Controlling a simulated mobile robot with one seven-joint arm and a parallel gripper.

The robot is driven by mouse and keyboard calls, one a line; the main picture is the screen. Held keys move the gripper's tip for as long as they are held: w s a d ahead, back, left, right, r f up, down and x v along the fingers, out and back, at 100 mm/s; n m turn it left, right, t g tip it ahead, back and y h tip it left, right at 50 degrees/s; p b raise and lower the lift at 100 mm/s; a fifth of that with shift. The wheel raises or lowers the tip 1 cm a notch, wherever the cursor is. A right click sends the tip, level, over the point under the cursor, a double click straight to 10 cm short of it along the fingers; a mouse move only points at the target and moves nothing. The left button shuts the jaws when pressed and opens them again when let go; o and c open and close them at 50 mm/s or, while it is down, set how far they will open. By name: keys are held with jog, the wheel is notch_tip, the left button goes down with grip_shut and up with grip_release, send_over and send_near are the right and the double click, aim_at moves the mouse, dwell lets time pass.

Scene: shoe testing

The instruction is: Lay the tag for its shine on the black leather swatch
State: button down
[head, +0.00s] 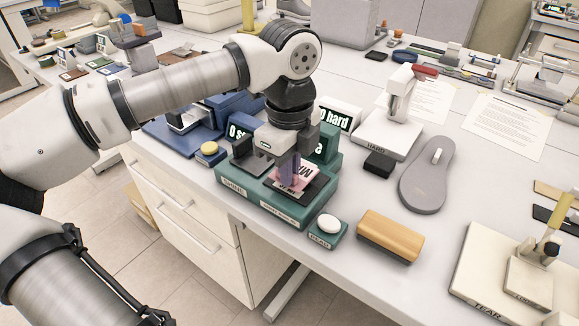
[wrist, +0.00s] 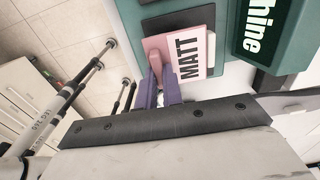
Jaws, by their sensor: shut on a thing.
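My gripper (head: 286,172) is shut on a pink tag (head: 303,170) reading "MATT". In the wrist view its purple fingers (wrist: 160,85) pinch the edge of the tag (wrist: 170,50). The tag is over the front of the green shine tester (head: 262,205). The tester's display (wrist: 268,32) reads "shine". A black swatch (wrist: 165,22) shows partly from under the tag, on the tester's bed. The rest of the swatch is hidden. I cannot tell whether the tag touches it.
A small green stand with a white pad (head: 327,224) and a wooden block (head: 390,235) are in front right. A blue tester (head: 185,130) stands behind left. A grey shoe sole (head: 428,178) and the white hardness tester (head: 390,135) are to the right. The bench's front edge is close.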

jog(key=shift+f+b, duration=1.15)
jog(key=shift+f, duration=0.05)
jog(key=c, duration=1.5)
grip_release()
jog(key=shift+r, duration=0.1)
notch_tip(320, 180, up, 14)
jog(key=shift+f, duration=0.1)
